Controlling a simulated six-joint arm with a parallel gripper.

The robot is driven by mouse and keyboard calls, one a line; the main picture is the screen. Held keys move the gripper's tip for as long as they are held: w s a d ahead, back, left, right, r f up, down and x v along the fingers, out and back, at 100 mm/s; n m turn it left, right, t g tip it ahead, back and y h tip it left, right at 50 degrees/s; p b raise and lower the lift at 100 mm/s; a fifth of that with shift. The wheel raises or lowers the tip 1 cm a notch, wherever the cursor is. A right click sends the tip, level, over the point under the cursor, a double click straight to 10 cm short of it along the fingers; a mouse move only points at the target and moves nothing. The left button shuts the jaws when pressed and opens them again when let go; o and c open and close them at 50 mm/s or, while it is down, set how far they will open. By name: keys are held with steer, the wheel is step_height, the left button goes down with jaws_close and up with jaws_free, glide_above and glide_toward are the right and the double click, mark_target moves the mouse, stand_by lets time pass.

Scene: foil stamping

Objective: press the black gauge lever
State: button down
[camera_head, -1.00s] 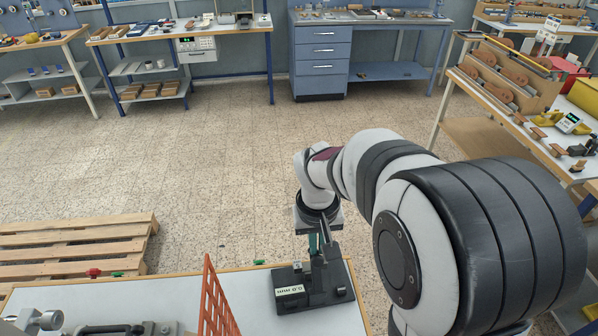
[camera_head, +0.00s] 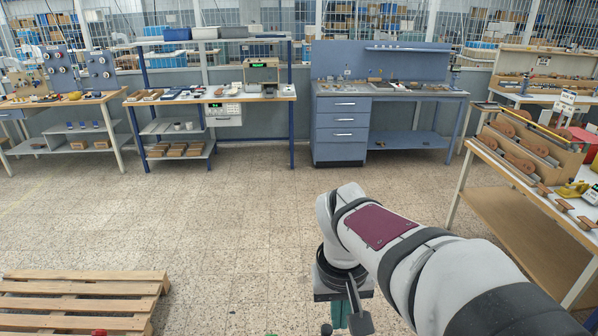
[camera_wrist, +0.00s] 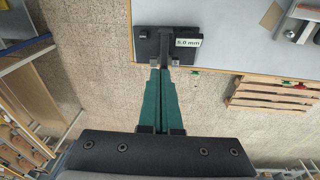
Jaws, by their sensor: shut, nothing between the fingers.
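The black gauge (camera_wrist: 146,45) sits at the edge of the grey worktop in the wrist view, with a white label marked in mm. A dark bar, which looks like its lever (camera_wrist: 165,42), runs along its middle toward my fingers. My gripper (camera_wrist: 159,71) has green fingers, shut and empty, with their tips at the bar's near end. I cannot tell whether they touch it. In the head view my gripper (camera_head: 340,318) shows at the bottom edge, partly cut off. A dark grey piece stands beside it; I cannot tell what it is. The gauge's base is out of the head view.
A wooden pallet (camera_head: 80,300) lies on the floor at left. Benches stand at the back and right. The floor between is clear.

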steer(key=w+f+g, duration=0.1)
steer(key=w+f, duration=0.3)
steer(key=w, duration=0.3)
steer(key=w+f+g, duration=0.1)
steer(key=w+f, duration=0.3)
steer(key=w, duration=0.3)
steer(key=shift+w+a+g, duration=0.15)
steer(key=shift+a+g, duration=0.15)
steer(key=shift+g, duration=0.1)
steer(key=s+f, duration=0.4)
steer(key=f, duration=0.2)
steer(key=shift+d+f, duration=0.25)
steer(key=shift+f, duration=0.15)
steer(key=shift+s+r, duration=0.1)
steer(key=shift+s, duration=0.05)
steer(key=shift+s+r+t, duration=0.1)
steer(key=shift+r+t, duration=0.15)
steer(key=shift+t, duration=0.15)
